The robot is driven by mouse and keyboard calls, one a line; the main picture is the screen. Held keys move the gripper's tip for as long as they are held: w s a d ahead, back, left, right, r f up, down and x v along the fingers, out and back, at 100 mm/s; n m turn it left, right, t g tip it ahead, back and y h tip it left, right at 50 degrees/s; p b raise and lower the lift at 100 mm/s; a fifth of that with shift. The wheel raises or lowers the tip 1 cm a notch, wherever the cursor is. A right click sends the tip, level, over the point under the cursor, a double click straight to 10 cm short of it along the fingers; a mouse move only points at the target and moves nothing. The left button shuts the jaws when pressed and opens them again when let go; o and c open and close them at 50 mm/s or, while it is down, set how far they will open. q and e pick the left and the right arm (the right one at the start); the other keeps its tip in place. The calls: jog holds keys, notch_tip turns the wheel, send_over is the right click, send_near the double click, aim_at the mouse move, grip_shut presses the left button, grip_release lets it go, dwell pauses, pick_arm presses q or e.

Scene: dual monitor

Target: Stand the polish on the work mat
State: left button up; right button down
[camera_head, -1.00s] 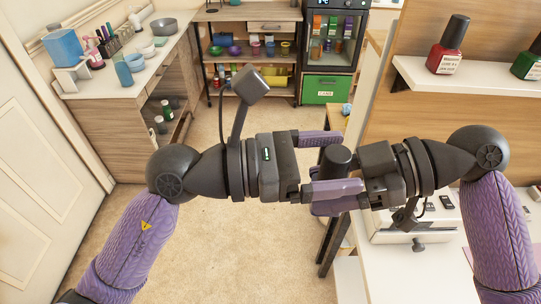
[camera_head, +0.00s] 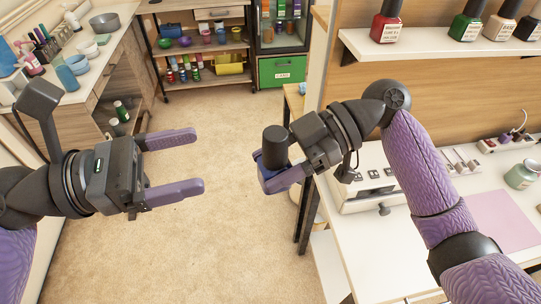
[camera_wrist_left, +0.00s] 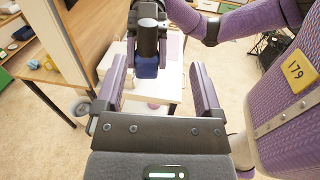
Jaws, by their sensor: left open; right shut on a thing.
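The polish, a blue bottle (camera_head: 266,178) with a black cap (camera_head: 274,145), is held about upright, cap up, in my right gripper (camera_head: 278,172). It is in the air left of the white desk, over the floor. The left wrist view shows the bottle (camera_wrist_left: 146,68) ahead, beyond my left fingers. My left gripper (camera_head: 197,162) is open and empty, to the left of the polish and apart from it. The work mat, a flat pinkish-purple sheet (camera_head: 503,216), lies on the white desk at the right, partly behind my right arm.
A white drawer unit (camera_head: 362,200) stands on the desk between the polish and the mat. A green jar (camera_head: 521,175) and a power strip (camera_head: 508,142) are behind the mat. A shelf (camera_head: 430,47) with several polish bottles hangs above. Open floor (camera_head: 215,245) lies below my grippers.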

jog(key=shift+w+a+f+n+g+h, duration=0.3)
jog(key=shift+w+a+f+n+g, duration=0.35)
jog(key=shift+n+g, duration=0.35)
pick_arm(q)
jog(key=shift+o, duration=0.2)
pick_arm(e)
jog(key=shift+w+a+f+g, duration=0.1)
jog(key=shift+f+g, duration=0.2)
pick_arm(q)
notch_tip(320, 180, up, 5)
jog(key=m+g+y, duration=0.5)
jog(key=g+y, duration=0.2)
jog(key=y, duration=0.5)
send_over(264, 139)
jog(key=d, duration=0.3)
jog(key=shift+s+d+f, duration=0.1)
jog(key=shift+s+f, duration=0.05)
jog(key=shift+s, duration=0.1)
notch_tip(264, 139, up, 4)
jog(key=w+a+n+t+y, duration=0.2)
jog(key=a+n+t+y, duration=0.1)
jog(key=y, duration=0.2)
jog(key=shift+y, duration=0.3)
jog(key=f, duration=1.1)
jog(key=shift+w+f, duration=0.2)
